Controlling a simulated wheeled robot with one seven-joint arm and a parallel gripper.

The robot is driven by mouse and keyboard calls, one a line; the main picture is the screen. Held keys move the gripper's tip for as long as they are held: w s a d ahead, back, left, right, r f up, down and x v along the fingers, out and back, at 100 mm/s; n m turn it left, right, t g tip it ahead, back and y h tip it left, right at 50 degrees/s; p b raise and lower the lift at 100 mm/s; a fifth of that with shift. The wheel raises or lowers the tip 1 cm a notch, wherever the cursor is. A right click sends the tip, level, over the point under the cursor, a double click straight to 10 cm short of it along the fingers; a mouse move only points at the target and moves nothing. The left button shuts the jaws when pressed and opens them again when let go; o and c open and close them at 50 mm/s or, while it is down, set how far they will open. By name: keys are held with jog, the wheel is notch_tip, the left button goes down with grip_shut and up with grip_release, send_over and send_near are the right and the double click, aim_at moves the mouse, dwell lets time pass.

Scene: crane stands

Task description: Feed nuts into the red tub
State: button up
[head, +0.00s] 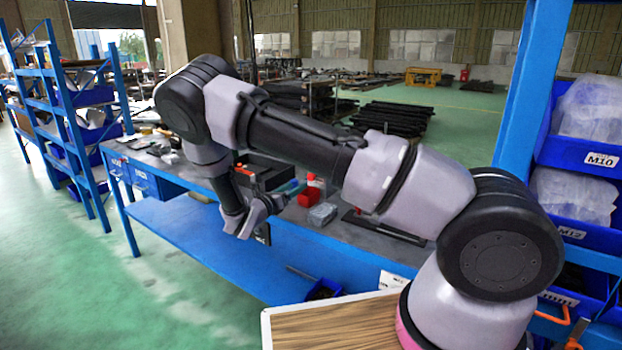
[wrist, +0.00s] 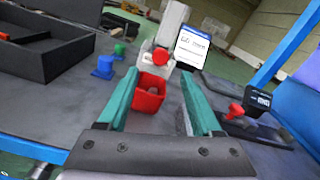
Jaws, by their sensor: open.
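The red tub (wrist: 148,97) is an open square box on the dark bench top. In the wrist view it shows between the two teal fingers of my gripper (wrist: 159,76), closer to the left finger. The fingers are apart with nothing held between them. I cannot tell how far above the tub they are. The tub also shows in the head view (head: 309,197), beside the arm's lower end. A blue piece (wrist: 103,68) and a small green piece (wrist: 119,49) stand left of the tub; they may be nuts, but I cannot tell.
A black open case (wrist: 45,55) lies at the left of the wrist view. A white container with a red cap (wrist: 156,62) and a labelled card (wrist: 192,47) stand behind the tub. A red-topped item (wrist: 237,111) is at right. Blue bins (head: 588,165) fill the right rack.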

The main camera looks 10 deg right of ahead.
jog(key=x, duration=1)
grip_shut()
